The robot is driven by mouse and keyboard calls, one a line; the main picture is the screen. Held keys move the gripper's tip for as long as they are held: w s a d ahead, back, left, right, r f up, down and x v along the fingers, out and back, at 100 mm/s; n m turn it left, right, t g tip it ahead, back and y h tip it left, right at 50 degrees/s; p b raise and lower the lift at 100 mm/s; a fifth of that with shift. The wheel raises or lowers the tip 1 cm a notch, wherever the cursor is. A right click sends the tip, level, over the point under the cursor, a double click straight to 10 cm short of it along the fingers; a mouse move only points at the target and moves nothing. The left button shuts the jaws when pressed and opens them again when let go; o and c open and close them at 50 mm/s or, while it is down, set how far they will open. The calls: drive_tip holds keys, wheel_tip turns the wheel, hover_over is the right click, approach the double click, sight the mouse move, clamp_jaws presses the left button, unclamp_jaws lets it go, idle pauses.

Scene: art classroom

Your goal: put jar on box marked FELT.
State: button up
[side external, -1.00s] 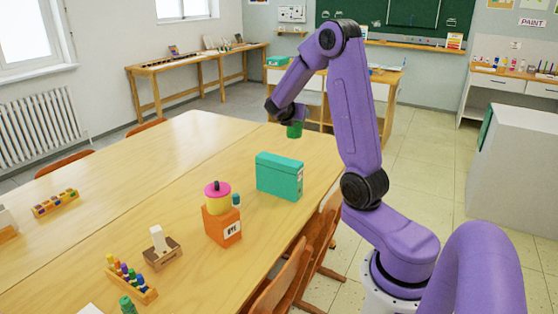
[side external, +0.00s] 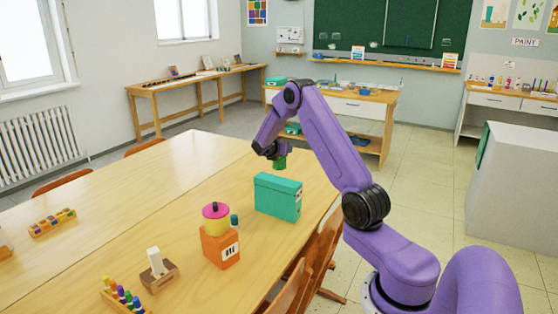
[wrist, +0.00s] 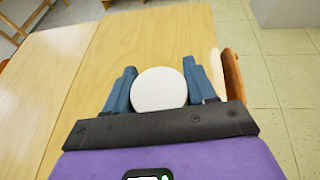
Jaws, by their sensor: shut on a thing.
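My gripper (side external: 279,158) is shut on a small green jar (side external: 280,163). It holds the jar in the air, above and behind the teal box as the side view shows it. In the wrist view a round white top (wrist: 159,89) shows between the two blue fingers. A teal box (side external: 277,195) stands on the table with a white label on its right end. An orange box (side external: 218,246) stands nearer the camera, also with a white label. I cannot read either label for certain.
A yellow pot with a pink lid (side external: 215,212) sits on the orange box. A small teal-capped item (side external: 234,221) is right beside it. A wooden block with a white piece (side external: 158,268) and a rack of coloured pegs (side external: 124,296) stand in front. The table's far half is clear.

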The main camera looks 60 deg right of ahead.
drive_tip(key=shift+w+d+f, duration=0.2)
drive_tip(key=shift+w+f, duration=0.05)
drive_tip(key=shift+f, duration=0.65)
drive_tip(key=shift+w+d+f, duration=0.25)
drive_tip(key=shift+f, duration=0.6)
drive_tip(key=shift+w+d+f, duration=0.2)
drive_tip(key=shift+w+f, duration=0.05)
drive_tip(key=shift+f, duration=0.65)
drive_tip(key=shift+f, duration=0.15)
drive_tip(key=o, duration=1.3)
